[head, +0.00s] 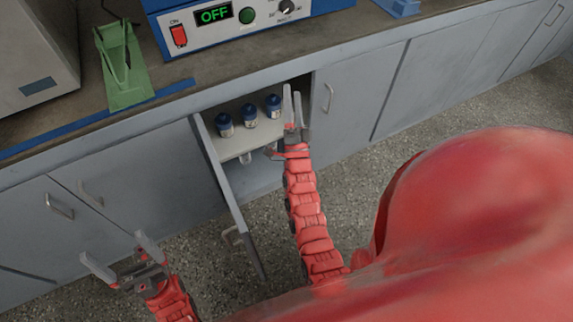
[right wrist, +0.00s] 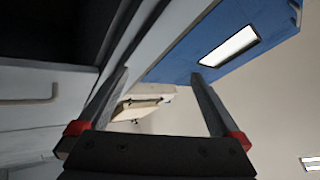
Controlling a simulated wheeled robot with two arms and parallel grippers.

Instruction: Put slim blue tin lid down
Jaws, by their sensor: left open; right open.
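Three small containers with dark blue tops stand in a row on the white shelf (head: 236,146) of the open cupboard in the head view: a left one (head: 224,124), a middle one (head: 249,116) and a right one (head: 273,106). I cannot tell which, if any, is the slim blue tin, and I see no loose lid. My right gripper (head: 292,92) is open and empty at the cupboard opening, just right of the right container; it also shows in the right wrist view (right wrist: 160,75). My left gripper (head: 112,247) is open and empty, low on the left, away from the cupboard.
The open cupboard door (head: 228,190) stands out into the room between my two arms. On the counter are a blue machine (head: 262,27) reading OFF and a green stand (head: 122,85). Closed cupboards (head: 355,85) flank the opening.

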